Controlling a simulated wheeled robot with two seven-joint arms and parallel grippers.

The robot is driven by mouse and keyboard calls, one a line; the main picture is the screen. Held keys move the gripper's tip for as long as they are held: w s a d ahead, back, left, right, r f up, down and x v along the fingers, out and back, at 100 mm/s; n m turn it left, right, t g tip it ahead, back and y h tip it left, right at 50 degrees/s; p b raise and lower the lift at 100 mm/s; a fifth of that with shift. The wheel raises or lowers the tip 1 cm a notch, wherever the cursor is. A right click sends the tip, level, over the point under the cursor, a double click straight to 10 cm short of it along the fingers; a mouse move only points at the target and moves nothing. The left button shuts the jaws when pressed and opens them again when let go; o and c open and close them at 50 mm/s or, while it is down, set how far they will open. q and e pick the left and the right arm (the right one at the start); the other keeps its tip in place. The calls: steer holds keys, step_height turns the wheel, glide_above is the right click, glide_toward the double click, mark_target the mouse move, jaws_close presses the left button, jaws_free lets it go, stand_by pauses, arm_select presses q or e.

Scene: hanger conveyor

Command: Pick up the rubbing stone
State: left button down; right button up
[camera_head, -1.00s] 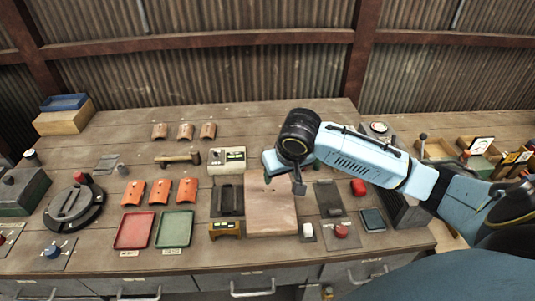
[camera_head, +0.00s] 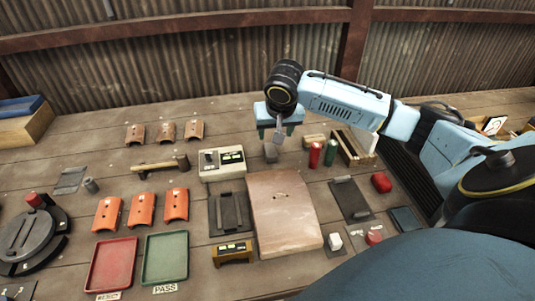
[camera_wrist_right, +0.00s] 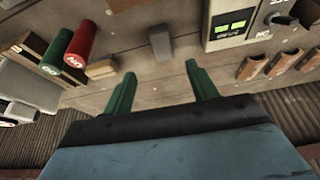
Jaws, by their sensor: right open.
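A small grey block (camera_head: 271,152), which looks like the rubbing stone, lies on the workbench just beyond the far edge of the pinkish board. In the right wrist view the grey block (camera_wrist_right: 160,43) lies centred ahead of the fingertips, clear of them. My right gripper (camera_head: 277,130) hangs over the bench close to the block, its green fingers apart and empty. The right wrist view shows the open fingers (camera_wrist_right: 161,78) with nothing between them. My left gripper is not in view.
The pinkish board (camera_head: 285,215) lies in front. Orange tiles and trays lie farther left.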

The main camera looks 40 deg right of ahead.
glide_above(271, 150)
steer(key=s+a, duration=0.1)
steer(key=s, duration=0.1)
steer(key=f, duration=0.5)
steer(key=shift+s+f+b, duration=0.2)
steer(key=shift+f+b, duration=0.1)
steer(key=shift+f, duration=0.1)
steer(key=shift+w+b+x, duration=0.15)
steer(key=shift+x, duration=1.15)
steer(key=shift+w+b+x, duration=0.15)
steer(key=shift+x, duration=1.2)
steer(key=shift+r, duration=0.15)
steer(key=shift+c, duration=0.5)
steer(key=c, duration=1.1)
steer(key=shift+o, duration=0.2)
step_height(271, 150, up, 10)
steer(key=shift+p, duration=0.45)
